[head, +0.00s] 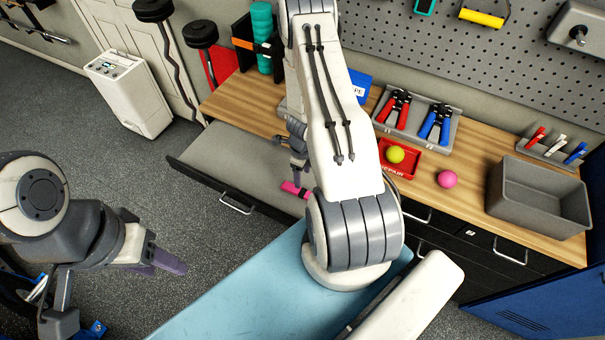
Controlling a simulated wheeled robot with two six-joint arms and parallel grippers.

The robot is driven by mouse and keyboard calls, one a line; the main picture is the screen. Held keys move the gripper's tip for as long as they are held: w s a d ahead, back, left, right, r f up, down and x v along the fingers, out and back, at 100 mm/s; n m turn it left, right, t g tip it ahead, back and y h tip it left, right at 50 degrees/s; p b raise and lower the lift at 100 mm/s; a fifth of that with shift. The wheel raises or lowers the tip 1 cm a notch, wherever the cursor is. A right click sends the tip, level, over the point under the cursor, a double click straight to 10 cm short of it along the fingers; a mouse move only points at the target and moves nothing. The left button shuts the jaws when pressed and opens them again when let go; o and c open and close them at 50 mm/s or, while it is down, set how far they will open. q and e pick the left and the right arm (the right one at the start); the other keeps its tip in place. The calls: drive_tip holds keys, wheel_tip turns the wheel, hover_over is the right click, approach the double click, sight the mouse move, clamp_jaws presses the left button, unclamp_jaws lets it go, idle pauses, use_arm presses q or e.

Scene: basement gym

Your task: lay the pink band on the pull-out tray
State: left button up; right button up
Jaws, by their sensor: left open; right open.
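The pink band (297,189), a small bright roll with a dark middle, shows at the right end of the pull-out tray (225,158). The tray is a grey shelf drawn out from under the wooden bench, with a dark rim. My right gripper (296,158) is open just above and behind the band, partly hidden by my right arm. I cannot tell whether the band touches the tray's surface. My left gripper (168,262) is open and empty over the floor at the lower left, well away from the tray.
A light blue padded bench (245,290) lies in front of the tray. On the worktop are a red tray (401,160) with a yellow ball, a pink ball (447,179), a grey bin (540,195) and pliers in a holder. The tray's left part is clear.

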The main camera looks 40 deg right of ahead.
drive_tip(key=w+a+r+n+t+y+p, duration=0.1)
drive_tip(key=w+a+r+n, duration=0.55)
drive_tip(key=a+r, duration=0.35)
drive_tip(key=s+a+r+n+y, duration=0.1)
drive_tip(key=s+a+r+n, duration=0.2)
drive_tip(key=a+r+n, duration=1.1)
use_arm(q)
wheel_tip(320, 180, up, 2)
drive_tip(key=shift+r, duration=0.2)
use_arm(e)
drive_tip(key=s+a+r+n, duration=0.3)
drive_tip(key=s+r+n, duration=0.4)
drive_tip(key=s+n, duration=0.2)
drive_tip(key=s+a+r+n+g+h, duration=0.1)
drive_tip(key=s+a+r+n, duration=0.3)
drive_tip(key=s+n, duration=0.5)
wheel_tip(320, 180, up, 3)
drive_tip(key=shift+s+f, duration=0.15)
drive_tip(key=shift+s, duration=0.7)
